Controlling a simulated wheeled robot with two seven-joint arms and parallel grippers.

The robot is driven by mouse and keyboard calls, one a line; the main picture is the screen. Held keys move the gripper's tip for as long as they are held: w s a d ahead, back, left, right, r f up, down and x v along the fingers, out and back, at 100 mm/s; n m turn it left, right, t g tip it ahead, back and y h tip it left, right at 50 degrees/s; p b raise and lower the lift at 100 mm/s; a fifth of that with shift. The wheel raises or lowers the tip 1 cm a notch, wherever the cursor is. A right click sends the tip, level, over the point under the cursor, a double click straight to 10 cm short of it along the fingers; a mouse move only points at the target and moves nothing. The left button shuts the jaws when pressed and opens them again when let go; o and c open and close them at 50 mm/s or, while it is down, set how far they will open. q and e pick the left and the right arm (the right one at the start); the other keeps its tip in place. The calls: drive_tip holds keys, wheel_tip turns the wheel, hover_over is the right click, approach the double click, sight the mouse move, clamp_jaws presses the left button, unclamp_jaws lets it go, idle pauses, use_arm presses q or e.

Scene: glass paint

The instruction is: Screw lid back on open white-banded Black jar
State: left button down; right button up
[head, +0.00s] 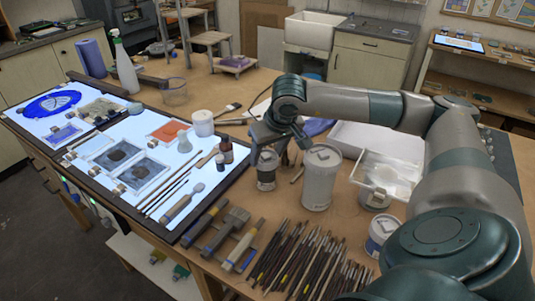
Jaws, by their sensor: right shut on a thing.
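A small jar with a pale band (267,174) stands upright on the wooden table, just left of a large white tub (320,178). My right gripper (274,146) points down over the jar's top. It is shut on what seems to be the lid, mostly hidden by the fingers. I cannot tell whether the lid is touching the jar's rim. Another small jar with a white label (380,233) stands to the right, partly behind my right arm. The labels are too small to read. My left gripper is out of view.
A light table (170,207) with glass pieces and tools lies at left. Many brushes (312,262) and wooden-handled tools (240,245) lie in front of the jar. A white tray (407,147) is behind right.

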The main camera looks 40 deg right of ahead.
drive_tip(key=shift+b, duration=0.75)
idle(1.3)
drive_tip(key=shift+f+b, duration=0.95)
drive_tip(key=shift+b, duration=0.55)
idle(2.0)
drive_tip(key=shift+a+m+h, duration=0.15)
drive_tip(key=shift+m+h, duration=0.25)
drive_tip(key=shift+m, duration=0.7)
drive_tip(key=m+h, duration=0.1)
drive_tip(key=m, duration=0.2)
drive_tip(key=shift+g, duration=0.4)
drive_tip(key=shift+a, duration=0.1)
drive_tip(key=m+g, duration=0.1)
drive_tip(key=m, duration=0.2)
drive_tip(key=shift+w+a+h, duration=0.1)
drive_tip(key=shift+w+h, duration=0.05)
drive_tip(key=shift+h, duration=0.25)
drive_tip(key=shift+m+g+p, duration=0.3)
drive_tip(key=shift+m, duration=0.8)
